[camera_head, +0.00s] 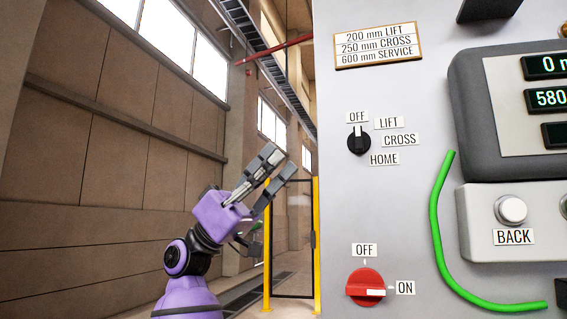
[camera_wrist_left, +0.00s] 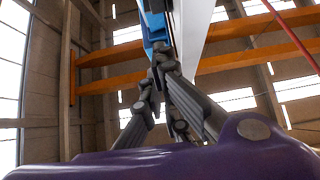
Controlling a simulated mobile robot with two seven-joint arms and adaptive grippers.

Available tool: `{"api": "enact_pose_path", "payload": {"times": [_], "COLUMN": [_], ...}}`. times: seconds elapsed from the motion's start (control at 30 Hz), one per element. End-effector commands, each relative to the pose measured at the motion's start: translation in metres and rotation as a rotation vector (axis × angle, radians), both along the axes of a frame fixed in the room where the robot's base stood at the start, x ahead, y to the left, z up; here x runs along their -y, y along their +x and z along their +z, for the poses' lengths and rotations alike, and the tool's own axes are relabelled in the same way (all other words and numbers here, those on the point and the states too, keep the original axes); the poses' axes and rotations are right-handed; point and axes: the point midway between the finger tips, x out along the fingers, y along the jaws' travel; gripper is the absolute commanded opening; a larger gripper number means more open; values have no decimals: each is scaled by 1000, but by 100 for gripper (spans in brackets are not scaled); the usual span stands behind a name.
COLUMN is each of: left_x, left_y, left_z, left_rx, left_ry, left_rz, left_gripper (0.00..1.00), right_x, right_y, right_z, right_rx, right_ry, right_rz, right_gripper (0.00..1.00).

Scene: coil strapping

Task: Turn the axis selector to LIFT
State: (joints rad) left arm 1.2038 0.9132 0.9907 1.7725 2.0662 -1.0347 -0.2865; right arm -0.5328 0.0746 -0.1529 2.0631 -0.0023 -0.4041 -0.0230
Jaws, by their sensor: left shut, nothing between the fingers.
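The axis selector (camera_head: 358,141) is a small black knob on the grey panel. Its white mark points up at the OFF label (camera_head: 357,117). The LIFT label (camera_head: 389,123) is at its upper right, with CROSS and HOME labels below that. My left gripper (camera_head: 279,163) is purple with grey fingers, left of the panel and apart from the knob, with its fingers pointing up and right. It is shut and empty. In the left wrist view its fingers (camera_wrist_left: 163,62) come together at the tips; the selector does not show there. My right gripper is not in view.
Lower on the panel (camera_head: 335,210) a red switch (camera_head: 365,288) points to ON. A green curved tube (camera_head: 438,225), a BACK button (camera_head: 511,209) and a display housing (camera_head: 465,110) are to the right. A yellow-posted fence (camera_head: 317,240) stands behind my left gripper.

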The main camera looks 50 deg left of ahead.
Motion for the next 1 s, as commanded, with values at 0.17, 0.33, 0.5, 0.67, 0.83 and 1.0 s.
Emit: {"api": "enact_pose_path", "payload": {"times": [0.17,0.33,0.5,0.67,0.83,1.0], "left_x": [25,45,66,75,77,77], "left_y": [13,26,41,47,48,48], "left_z": [32,57,52,51,50,50], "left_rx": [4,2,-1,-2,-3,-3], "left_ry": [1,0,-1,-3,-2,-2], "left_rz": [-2,-1,-1,1,1,1], "left_gripper": [0,0,0,0,0,0], "right_x": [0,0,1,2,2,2], "right_y": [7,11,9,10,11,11], "right_z": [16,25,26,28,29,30], "right_rx": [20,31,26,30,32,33], "right_ry": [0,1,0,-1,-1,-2], "right_rz": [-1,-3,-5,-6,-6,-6], "right_gripper": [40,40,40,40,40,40]}}
